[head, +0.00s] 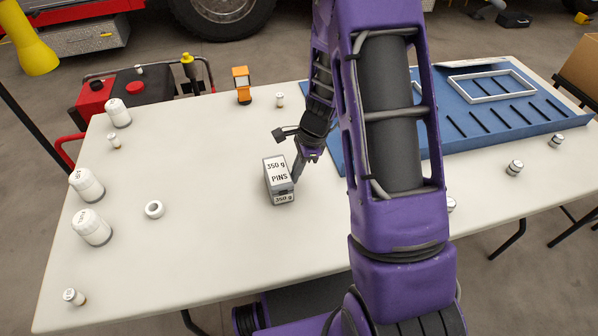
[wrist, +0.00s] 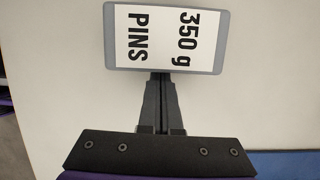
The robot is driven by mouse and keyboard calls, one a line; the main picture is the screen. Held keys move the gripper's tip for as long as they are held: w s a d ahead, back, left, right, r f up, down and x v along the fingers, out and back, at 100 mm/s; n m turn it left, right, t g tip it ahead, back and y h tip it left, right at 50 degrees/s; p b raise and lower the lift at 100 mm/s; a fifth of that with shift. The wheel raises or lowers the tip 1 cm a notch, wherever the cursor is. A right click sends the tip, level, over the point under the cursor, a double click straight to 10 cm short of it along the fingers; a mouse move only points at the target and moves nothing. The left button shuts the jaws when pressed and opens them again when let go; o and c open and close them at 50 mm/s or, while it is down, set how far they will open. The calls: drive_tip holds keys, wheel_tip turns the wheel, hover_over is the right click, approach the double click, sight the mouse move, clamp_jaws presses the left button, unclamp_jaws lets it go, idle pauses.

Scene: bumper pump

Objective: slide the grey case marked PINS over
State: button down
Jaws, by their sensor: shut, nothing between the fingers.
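The grey case marked 350 g PINS (head: 278,179) stands on the white table in the head view, a little left of the picture's middle. In the wrist view the case (wrist: 166,38) fills the upper middle, with its white label facing the camera. My gripper (head: 298,172) is at the right side of the case, low near the table. In the wrist view the shut fingers (wrist: 160,82) reach the near long side of the case and look to be touching it or very close. Nothing is held between them.
White jars (head: 92,226) stand along the left edge. A blue board (head: 440,143) lies to the right. An orange lamp-like object (head: 241,85) stands at the back edge.

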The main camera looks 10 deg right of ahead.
drive_tip(key=a+p, duration=0.4)
drive_tip(key=a, duration=1.5)
drive_tip(key=shift+a, duration=0.4)
drive_tip(key=shift+d, duration=0.6)
drive_tip(key=d, duration=0.3)
drive_tip(key=shift+w+d, duration=0.1)
drive_tip(key=shift+d, duration=0.05)
drive_tip(key=p+v, duration=0.1)
drive_tip(key=v, duration=0.9)
drive_tip(key=shift+a, duration=0.2)
